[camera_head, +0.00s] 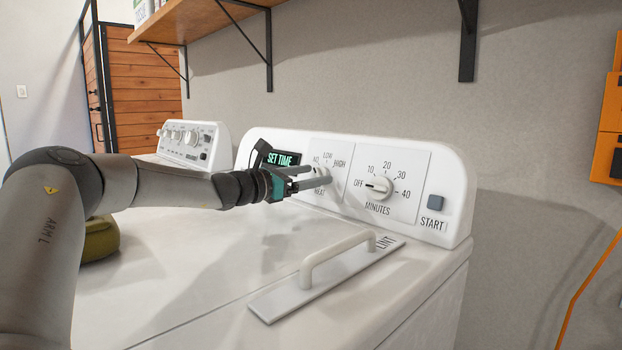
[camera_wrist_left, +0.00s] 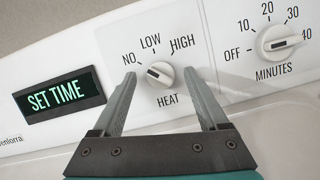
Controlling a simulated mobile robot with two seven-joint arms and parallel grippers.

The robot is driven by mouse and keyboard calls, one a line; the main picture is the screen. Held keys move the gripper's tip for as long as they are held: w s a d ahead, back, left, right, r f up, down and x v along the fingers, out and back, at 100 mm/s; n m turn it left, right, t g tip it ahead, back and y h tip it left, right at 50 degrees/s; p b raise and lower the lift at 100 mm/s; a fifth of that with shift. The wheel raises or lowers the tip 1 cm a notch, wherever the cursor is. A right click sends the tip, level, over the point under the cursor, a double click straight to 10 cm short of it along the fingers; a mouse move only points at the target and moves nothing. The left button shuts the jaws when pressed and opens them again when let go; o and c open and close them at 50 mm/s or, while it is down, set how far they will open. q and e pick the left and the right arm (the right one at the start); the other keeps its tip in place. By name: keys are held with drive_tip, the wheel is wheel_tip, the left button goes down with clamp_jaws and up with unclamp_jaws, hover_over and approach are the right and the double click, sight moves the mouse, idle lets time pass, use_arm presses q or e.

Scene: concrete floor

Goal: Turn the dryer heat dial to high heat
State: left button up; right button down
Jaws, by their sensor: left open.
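The heat dial (camera_wrist_left: 158,74) is a small white round knob on the dryer's control panel, with NO, LOW and HIGH printed around its top and HEAT below. Its dark mark is on the left side, toward NO. My left gripper (camera_wrist_left: 160,76) is open, its grey fingers on either side of the dial; whether they touch it I cannot tell. In the head view my left gripper (camera_head: 318,178) is at the panel and largely covers the dial. The dryer's white panel (camera_head: 455,180) stands at the back of its top. My right gripper does not show.
Right of the heat dial is the minutes dial (camera_head: 379,187), pointing to OFF, then a start button (camera_head: 435,202). A display (camera_head: 280,159) reads SET TIME. A raised lint handle (camera_head: 338,255) stands on the dryer top. A wooden shelf (camera_head: 195,20) hangs above.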

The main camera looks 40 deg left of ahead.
use_arm(q)
drive_tip(key=shift+c, duration=0.2)
clamp_jaws()
idle(0.6)
